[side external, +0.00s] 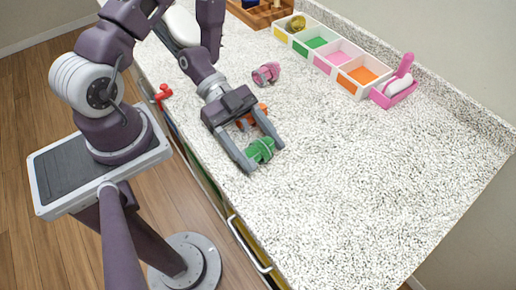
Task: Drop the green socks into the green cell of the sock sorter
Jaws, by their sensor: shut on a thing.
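The green socks (261,150) are a small rolled bundle near the counter's front edge. My gripper (265,157) has its two fingers on either side of the bundle and is shut on it, at or just above the counter; the exact height is hard to tell. The white sock sorter (333,72) stands at the back of the counter with yellow, green, pink and orange cells in a row. Its green cell (316,42) looks empty. A yellowish bundle (297,23) lies in the yellow cell.
A pink sock bundle (266,73) lies between my arm and the sorter. An orange bundle (252,115) lies behind my gripper, partly hidden. A pink tray (393,95) with a brush stands right of the sorter. The counter's right side is clear.

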